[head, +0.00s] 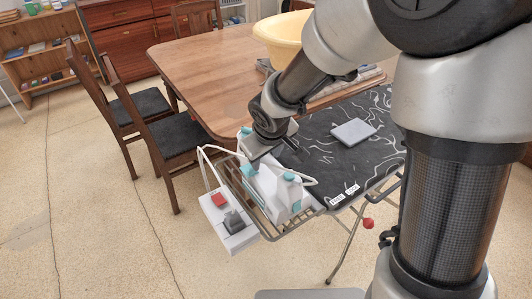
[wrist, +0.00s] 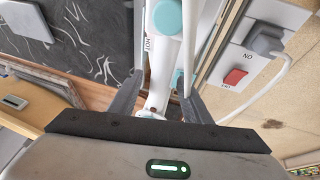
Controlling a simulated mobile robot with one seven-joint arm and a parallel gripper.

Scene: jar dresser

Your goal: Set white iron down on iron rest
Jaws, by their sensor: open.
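The white iron (head: 284,197) with teal parts is at the left end of the ironing board, over the wire iron rest (head: 243,196). It appears to lie on the rest's bars, though its underside is hidden. My gripper (head: 253,163) is right above the iron, pointing down. In the wrist view, my gripper's fingers (wrist: 162,88) are spread on either side of the white iron (wrist: 162,55) and its teal knob, with gaps between fingers and iron. My arm hides part of the iron's top in the head view.
A socket box (head: 230,222) with a red switch and plugged-in cord hangs beside the rest. The black patterned ironing board (head: 318,165) carries a grey pad (head: 353,132). A wooden table (head: 205,65) with a yellow basin (head: 283,37) stands behind, chairs at left.

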